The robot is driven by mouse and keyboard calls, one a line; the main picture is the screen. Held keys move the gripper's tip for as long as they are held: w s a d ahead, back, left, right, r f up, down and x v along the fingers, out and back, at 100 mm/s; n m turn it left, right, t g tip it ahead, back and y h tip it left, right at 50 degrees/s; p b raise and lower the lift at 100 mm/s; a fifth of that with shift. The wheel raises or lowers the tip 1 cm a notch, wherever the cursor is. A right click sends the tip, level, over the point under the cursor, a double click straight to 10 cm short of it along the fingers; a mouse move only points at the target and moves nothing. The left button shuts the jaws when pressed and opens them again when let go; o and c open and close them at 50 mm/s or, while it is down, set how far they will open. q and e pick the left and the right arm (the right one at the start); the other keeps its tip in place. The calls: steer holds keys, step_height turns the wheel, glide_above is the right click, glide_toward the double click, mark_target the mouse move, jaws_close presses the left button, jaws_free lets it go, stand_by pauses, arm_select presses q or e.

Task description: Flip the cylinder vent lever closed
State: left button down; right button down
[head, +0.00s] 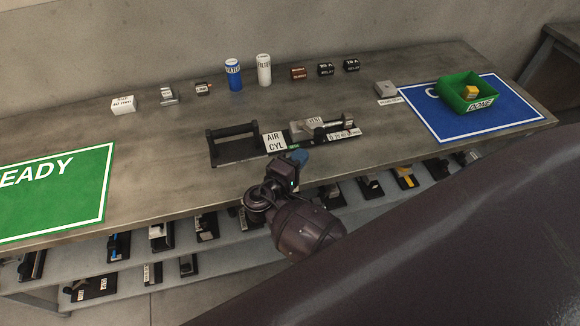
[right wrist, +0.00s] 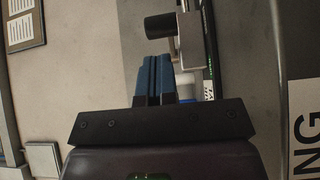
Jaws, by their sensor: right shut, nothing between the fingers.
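The air cylinder unit, with an AIR CYL card (head: 274,142), sits on a black base (head: 233,152) mid-bench. A grey block with a VENT label (head: 314,121) is at its right, with a small dark knob (head: 320,133) near it. My right gripper (head: 299,157) is in front of the unit, blue fingers together and empty. In the right wrist view the closed blue fingers (right wrist: 154,78) are just below a black cylindrical knob (right wrist: 160,26) beside a grey metal part (right wrist: 190,40). I cannot tell whether they touch, nor the lever's exact position. My left gripper is not in view.
A green READY mat (head: 60,190) lies at left. A blue mat (head: 440,130) at right bears a green bin (head: 455,98). Blue (head: 233,75) and white (head: 264,70) cans and small blocks line the back. Bare bench surrounds the unit. A shelf with parts runs below.

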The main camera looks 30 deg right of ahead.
mark_target(318, 139)
steer(key=x, duration=0.5)
steer(key=shift+w+d+p, duration=0.15)
steer(key=shift+d+p, duration=0.1)
steer(key=shift+p, duration=0.05)
steer(key=shift+w+d, duration=0.15)
steer(key=shift+d, duration=0.8)
